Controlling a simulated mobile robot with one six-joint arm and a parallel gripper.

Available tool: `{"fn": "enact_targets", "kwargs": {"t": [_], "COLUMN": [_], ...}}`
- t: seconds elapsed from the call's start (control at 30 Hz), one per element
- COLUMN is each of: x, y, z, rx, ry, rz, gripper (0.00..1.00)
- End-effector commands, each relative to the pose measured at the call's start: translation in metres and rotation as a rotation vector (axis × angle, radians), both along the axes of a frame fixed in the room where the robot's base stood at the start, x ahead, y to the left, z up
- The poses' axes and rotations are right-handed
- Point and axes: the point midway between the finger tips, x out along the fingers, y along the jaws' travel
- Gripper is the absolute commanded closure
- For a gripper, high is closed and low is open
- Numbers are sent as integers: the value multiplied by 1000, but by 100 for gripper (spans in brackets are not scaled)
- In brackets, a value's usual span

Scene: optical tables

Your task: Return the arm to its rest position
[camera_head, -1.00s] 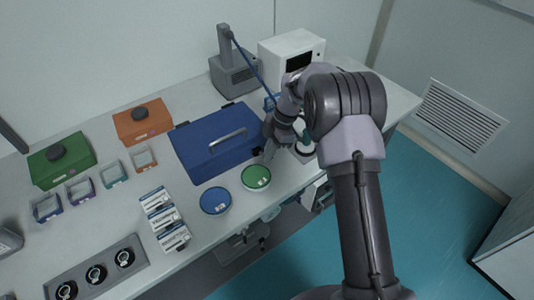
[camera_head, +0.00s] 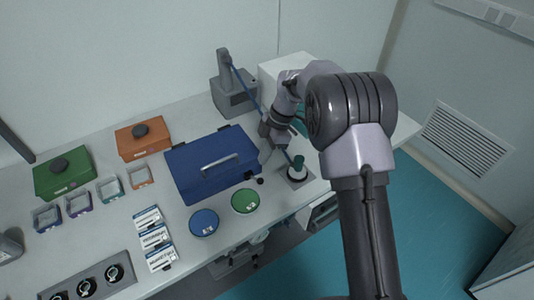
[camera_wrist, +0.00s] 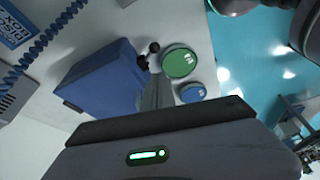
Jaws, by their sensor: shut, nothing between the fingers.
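My arm reaches from the lower right of the head view over the back right of the table. My gripper (camera_head: 266,154) is shut and empty, beside the right end of the blue case (camera_head: 203,180) with a grey handle. In the wrist view the closed fingers (camera_wrist: 153,88) point up the picture, between the blue case (camera_wrist: 100,85) and the green round dish (camera_wrist: 180,62). Parts of the gripper are hard to make out against the case in the head view.
A green-topped item (camera_head: 298,163) stands on a small pad right of the gripper. A grey device (camera_head: 232,95) with a blue cable and a white box (camera_head: 285,72) stand behind. Blue (camera_head: 204,222) and green (camera_head: 245,200) dishes lie in front. Bare floor lies right.

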Motion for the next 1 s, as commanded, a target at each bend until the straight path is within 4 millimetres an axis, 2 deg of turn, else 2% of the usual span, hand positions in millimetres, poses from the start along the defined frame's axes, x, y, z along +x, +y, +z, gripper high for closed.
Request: {"fn": "enact_targets", "kwargs": {"t": [0.13,0.2,0.27,0.33,0.4,0.47,0.5,0.57,0.6,0.7,0.8,0.9,1.0], "x": [0,-1,-5,-20,-50,-83,-108,-150,-178,-240,-281,-302,-308], "y": [0,-2,-8,-21,-38,-54,-63,-78,-86,-102,-112,-116,-117], "z": [0,6,24,58,96,124,138,151,154,147,129,118,115], "rx": [0,-4,-14,-29,-37,-27,-10,32,69,183,291,360,383], "ry": [0,-2,-4,-5,2,9,18,34,50,99,154,194,210], "rz": [0,-28,-115,-307,-572,-819,-986,-1242,-1408,-1772,-2026,-2164,-2210], "gripper": [100,100,100,100,100,100,100,100,100,100,100,100,100]}}
